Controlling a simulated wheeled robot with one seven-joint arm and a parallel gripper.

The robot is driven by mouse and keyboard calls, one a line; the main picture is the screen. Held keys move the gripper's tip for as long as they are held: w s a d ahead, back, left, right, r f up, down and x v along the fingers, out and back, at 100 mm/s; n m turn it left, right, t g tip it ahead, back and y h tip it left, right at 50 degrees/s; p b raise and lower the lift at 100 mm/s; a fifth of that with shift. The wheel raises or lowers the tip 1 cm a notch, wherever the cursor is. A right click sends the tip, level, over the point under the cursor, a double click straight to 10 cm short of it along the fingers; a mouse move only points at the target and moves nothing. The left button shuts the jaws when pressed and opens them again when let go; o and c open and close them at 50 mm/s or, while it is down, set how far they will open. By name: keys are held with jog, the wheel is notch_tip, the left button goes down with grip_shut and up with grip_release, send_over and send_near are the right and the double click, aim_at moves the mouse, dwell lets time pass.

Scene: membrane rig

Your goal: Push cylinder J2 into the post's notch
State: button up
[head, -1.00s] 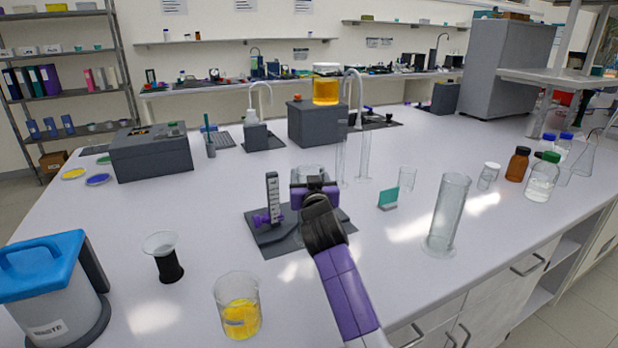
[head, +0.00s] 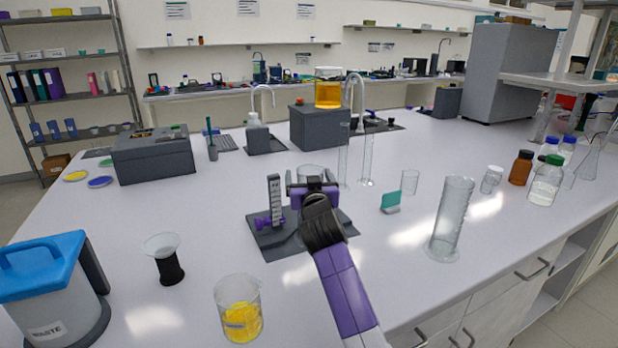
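A dark upright post (head: 275,198) with pale marks stands on a dark base plate (head: 277,244). A purple clamp or knob (head: 264,222) sits low on its left. The post's notch is too small to make out. My gripper (head: 311,183) is just right of the post, over the plate, with its two fingers apart. A clear glass vessel (head: 311,171) shows beyond the fingers, its lower part hidden by my gripper. It may be cylinder J2, but no label is readable. I cannot tell whether my gripper touches it.
A tall glass cylinder (head: 451,218) stands at right, with a teal card (head: 390,202) left of it. A beaker of yellow stuff (head: 239,310), a black-based funnel (head: 166,262) and a blue-lidded waste bin (head: 48,290) stand in front. Slim glass tubes (head: 367,158) stand behind my gripper.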

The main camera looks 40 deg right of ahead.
jog(key=shift+s+a, duration=0.1)
jog(key=v, duration=0.7)
jog(key=shift+s+a+b, duration=0.15)
jog(key=shift+s+b, duration=0.1)
jog(key=shift+b, duration=0.15)
